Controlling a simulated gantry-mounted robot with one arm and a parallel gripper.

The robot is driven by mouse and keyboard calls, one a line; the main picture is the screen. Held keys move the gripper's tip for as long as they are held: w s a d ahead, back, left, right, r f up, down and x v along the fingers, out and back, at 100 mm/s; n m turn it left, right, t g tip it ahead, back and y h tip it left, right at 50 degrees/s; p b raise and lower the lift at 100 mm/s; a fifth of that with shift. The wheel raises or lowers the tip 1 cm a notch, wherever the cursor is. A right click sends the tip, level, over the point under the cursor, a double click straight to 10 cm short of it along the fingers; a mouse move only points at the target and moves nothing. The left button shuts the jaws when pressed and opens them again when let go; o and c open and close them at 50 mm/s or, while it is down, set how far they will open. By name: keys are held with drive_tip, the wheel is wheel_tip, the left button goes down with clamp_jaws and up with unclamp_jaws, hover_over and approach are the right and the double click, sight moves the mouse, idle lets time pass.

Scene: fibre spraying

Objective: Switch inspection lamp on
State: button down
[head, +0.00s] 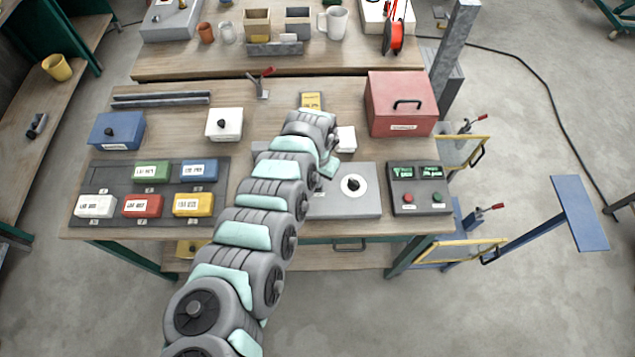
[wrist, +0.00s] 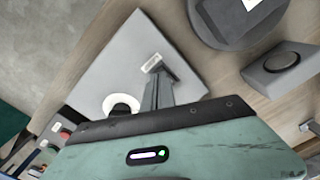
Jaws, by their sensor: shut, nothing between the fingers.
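No part in view is clearly an inspection lamp or marked as its switch. A grey flat box (head: 340,205) with a white round dial (head: 353,186) lies at the front right of the bench. To its right stands a dark control box (head: 420,205) with two lit green displays, a red button and a green button. In the wrist view my gripper (wrist: 158,85) is shut and empty. Its fingers are over the grey box (wrist: 105,70), close to a small label and beside the dial (wrist: 121,103). I cannot tell whether they touch the box. In the head view my arm hides the fingertips.
A red case (head: 400,100) stands behind the control box. A dark tray (head: 125,178) with several coloured boxes is at left. The wrist view also shows a dark round disc (wrist: 225,35) and a grey block with a round top (wrist: 283,66) beside the grey box.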

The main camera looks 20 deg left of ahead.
drive_tip(key=shift+f+b, duration=0.55)
drive_tip(key=shift+f, duration=0.35)
drive_tip(key=shift+r, duration=0.1)
wheel_tip(320, 180, up, 7)
drive_tip(key=p, duration=0.7)
idle(0.3)
idle(0.4)
